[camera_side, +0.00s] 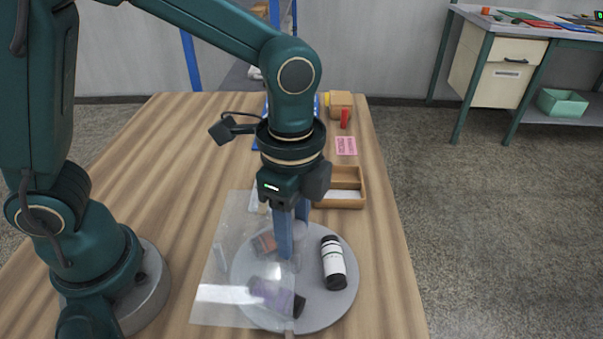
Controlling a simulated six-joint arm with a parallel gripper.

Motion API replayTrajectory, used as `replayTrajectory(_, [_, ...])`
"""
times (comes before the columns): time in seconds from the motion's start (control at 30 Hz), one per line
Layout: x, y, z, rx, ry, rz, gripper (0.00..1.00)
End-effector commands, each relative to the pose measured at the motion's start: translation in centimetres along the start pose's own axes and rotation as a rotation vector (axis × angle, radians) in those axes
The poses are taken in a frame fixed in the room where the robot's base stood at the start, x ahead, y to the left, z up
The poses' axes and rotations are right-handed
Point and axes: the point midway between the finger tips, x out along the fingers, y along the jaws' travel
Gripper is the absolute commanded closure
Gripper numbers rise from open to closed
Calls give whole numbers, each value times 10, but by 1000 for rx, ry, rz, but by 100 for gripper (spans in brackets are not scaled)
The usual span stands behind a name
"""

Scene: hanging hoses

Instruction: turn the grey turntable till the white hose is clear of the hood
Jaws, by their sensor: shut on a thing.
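The grey turntable (318,305) lies flat on the wooden table. A white cylinder with black ends (334,264), seemingly the white hose, lies on its right part, outside the outline of the clear hood. The transparent hood (214,290) covers the turntable's left part. A purple dark-ended cylinder (270,292) and a brown piece (265,243) show through or beside it. My gripper (288,252) points down at the turntable's far part, left of the white cylinder. Its blue fingers are shut at the turntable; the part they grip is hidden.
A wooden tray (343,203) stands just behind the turntable. A pink card (346,146), a red object (344,118) and a wooden box (340,104) lie farther back. The table's right edge is near the turntable.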

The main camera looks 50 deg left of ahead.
Motion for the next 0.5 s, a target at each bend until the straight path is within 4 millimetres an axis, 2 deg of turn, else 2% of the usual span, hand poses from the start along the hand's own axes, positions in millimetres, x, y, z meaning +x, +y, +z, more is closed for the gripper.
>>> replayTrajectory(0.5, [-2, 0, -1, 59, 5, -3, 100])
